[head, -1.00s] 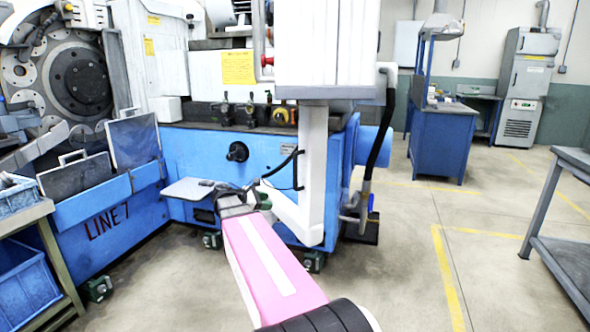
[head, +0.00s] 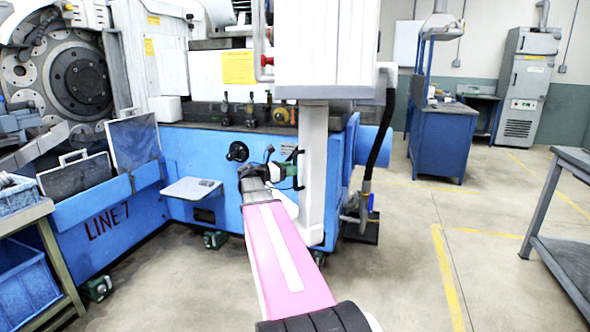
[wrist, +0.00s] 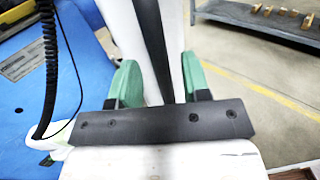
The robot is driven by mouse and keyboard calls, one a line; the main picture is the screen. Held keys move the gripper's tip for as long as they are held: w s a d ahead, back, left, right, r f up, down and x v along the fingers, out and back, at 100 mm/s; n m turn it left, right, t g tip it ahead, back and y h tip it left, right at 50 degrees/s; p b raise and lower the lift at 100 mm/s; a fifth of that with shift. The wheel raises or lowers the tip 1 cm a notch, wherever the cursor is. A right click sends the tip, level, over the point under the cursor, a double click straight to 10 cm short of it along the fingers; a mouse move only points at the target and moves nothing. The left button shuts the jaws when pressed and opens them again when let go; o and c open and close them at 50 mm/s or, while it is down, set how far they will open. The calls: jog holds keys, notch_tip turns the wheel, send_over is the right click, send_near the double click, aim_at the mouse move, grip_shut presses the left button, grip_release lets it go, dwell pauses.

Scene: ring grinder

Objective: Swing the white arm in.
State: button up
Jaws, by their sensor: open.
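The white arm (head: 313,185) hangs upright below a white cabinet (head: 325,50) at the front of the blue machine. A dark handle (head: 299,170) is fixed on its left side. My gripper (head: 288,170) is at this handle. In the wrist view the green fingers of my gripper (wrist: 162,80) are apart, with the dark handle (wrist: 152,45) running between them. The white arm (wrist: 122,25) shows behind it. Gaps show between handle and fingers; the lower end of the handle is hidden by my gripper's body.
The blue machine (head: 95,225) stands behind and left, with a small grey shelf (head: 191,189). A black hose (head: 383,125) hangs right of the white arm. A cart (head: 570,245) is at the right edge. The floor (head: 400,270) between is clear.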

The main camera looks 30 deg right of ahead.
jog(key=shift+s+d, duration=0.15)
jog(key=shift+d, duration=1.1)
jog(key=shift+c, duration=0.2)
grip_shut()
jog(key=shift+s+d, duration=0.1)
jog(key=shift+d, duration=0.4)
jog(key=w+d+n+t, duration=0.1)
jog(key=d+n+t, duration=0.1)
jog(key=d, duration=0.9)
jog(key=w+d+n+t+y, duration=0.1)
jog(key=d+t, duration=0.3)
jog(key=d, duration=0.7)
jog(key=w+d+n+t, duration=0.2)
jog(key=w+d+t, duration=0.1)
jog(key=d, duration=0.8)
jog(key=shift+w+n+y, duration=0.2)
jog(key=shift+n+y, duration=0.1)
jog(key=shift+n, duration=0.1)
jog(key=shift+w+d, duration=0.1)
jog(key=shift+d, duration=0.1)
